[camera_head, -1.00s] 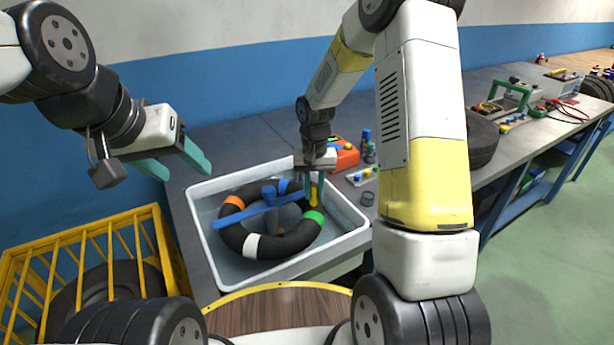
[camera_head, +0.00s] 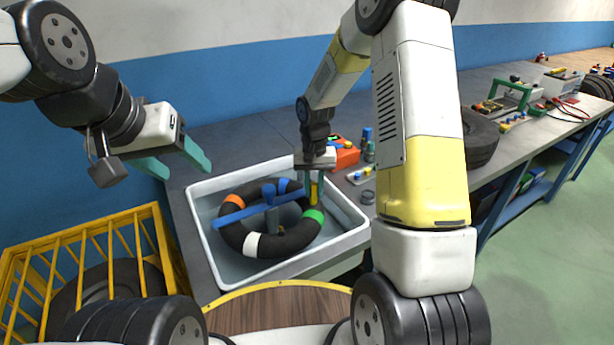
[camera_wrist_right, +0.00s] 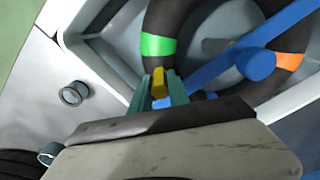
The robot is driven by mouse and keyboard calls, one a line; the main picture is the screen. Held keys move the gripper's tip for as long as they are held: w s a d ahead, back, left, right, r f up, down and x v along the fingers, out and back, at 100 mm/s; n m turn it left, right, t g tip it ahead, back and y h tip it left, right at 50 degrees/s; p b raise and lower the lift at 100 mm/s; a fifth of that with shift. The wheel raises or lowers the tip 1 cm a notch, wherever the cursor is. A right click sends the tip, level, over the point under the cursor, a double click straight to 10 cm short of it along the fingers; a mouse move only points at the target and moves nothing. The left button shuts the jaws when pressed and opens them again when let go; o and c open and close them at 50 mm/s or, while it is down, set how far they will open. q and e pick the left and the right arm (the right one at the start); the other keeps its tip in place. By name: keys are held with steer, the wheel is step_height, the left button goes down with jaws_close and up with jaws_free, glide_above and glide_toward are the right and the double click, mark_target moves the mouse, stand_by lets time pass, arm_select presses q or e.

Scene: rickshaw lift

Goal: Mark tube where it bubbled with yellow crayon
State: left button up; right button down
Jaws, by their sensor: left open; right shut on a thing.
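The black tube (camera_head: 237,234) lies in a pale grey tray (camera_head: 207,254) on the bench. It has orange, white, green and blue bands, and a blue bar (camera_head: 232,218) crosses over it. My right gripper (camera_head: 315,190) is shut on the yellow crayon (camera_head: 314,193) above the tube's right side, between the green and blue bands. In the right wrist view the crayon (camera_wrist_right: 159,82) sits between the fingers just beside the green band (camera_wrist_right: 158,45); whether its tip touches the tube I cannot tell. My left gripper (camera_head: 176,160) is open and empty, above and left of the tray. No bubbles are visible.
A yellow cage (camera_head: 92,240) holding a tire stands left of the bench. An orange box (camera_head: 345,156), small bottles and a grey ring (camera_head: 368,197) sit right of the tray. A tire (camera_head: 480,138) and tools lie farther along the bench.

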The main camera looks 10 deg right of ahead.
steer(key=shift+s, duration=0.1)
stand_by(0.4)
steer(key=shift+s+a+f, duration=0.1)
steer(key=shift+s, duration=0.85)
steer(key=shift+w, duration=1.15)
steer(key=shift+s, duration=0.15)
steer(key=shift+s, duration=1)
steer(key=shift+w, duration=0.15)
steer(key=shift+w, duration=1)
